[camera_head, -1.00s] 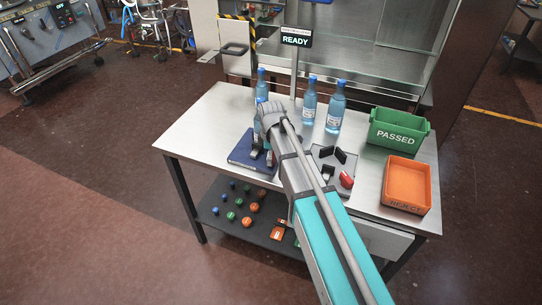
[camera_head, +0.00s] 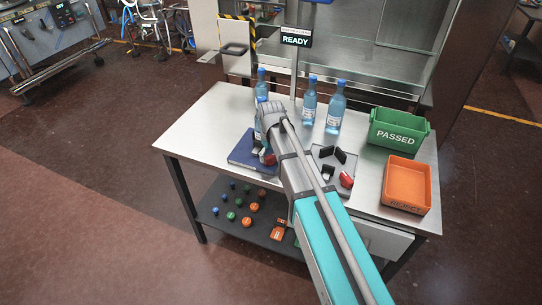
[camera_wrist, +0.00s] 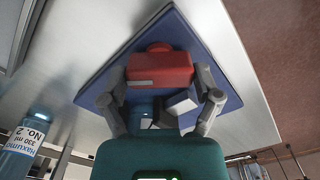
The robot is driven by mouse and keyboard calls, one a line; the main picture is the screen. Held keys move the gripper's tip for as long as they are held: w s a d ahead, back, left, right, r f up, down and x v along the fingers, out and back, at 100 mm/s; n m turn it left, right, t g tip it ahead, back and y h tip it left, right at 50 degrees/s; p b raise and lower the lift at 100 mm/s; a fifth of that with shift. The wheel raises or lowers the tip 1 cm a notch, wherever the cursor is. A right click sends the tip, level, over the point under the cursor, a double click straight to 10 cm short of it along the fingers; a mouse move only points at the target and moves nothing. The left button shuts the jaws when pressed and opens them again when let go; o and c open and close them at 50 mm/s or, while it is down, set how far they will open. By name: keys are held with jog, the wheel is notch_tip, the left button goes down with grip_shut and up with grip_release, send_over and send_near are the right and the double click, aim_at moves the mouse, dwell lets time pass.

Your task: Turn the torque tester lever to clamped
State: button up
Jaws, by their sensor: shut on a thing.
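My gripper (camera_wrist: 162,82) is low over a dark blue base (camera_head: 243,150) on the metal table. Its fingers stand on either side of a red handle-like block (camera_wrist: 160,68) with a rounded end, which also shows at the gripper's tip in the head view (camera_head: 267,158), and are shut on it. A small pale part (camera_wrist: 181,103) lies close below the red block. A grey plate (camera_head: 321,155) with black wedge-shaped jaws and a red-ended part (camera_head: 346,180) stands to the right of my arm. I cannot tell which device is the torque tester. My arm hides part of the table.
Blue bottles (camera_head: 336,108) stand at the back near a sign reading READY (camera_head: 296,40). A green PASSED bin (camera_head: 399,117) and an orange bin (camera_head: 407,170) stand at right. Several caps (camera_head: 254,207) lie on the lower shelf. The table's left side is clear.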

jog(key=shift+m, duration=0.7)
jog(key=o, duration=0.9)
jog(key=shift+n, duration=0.4)
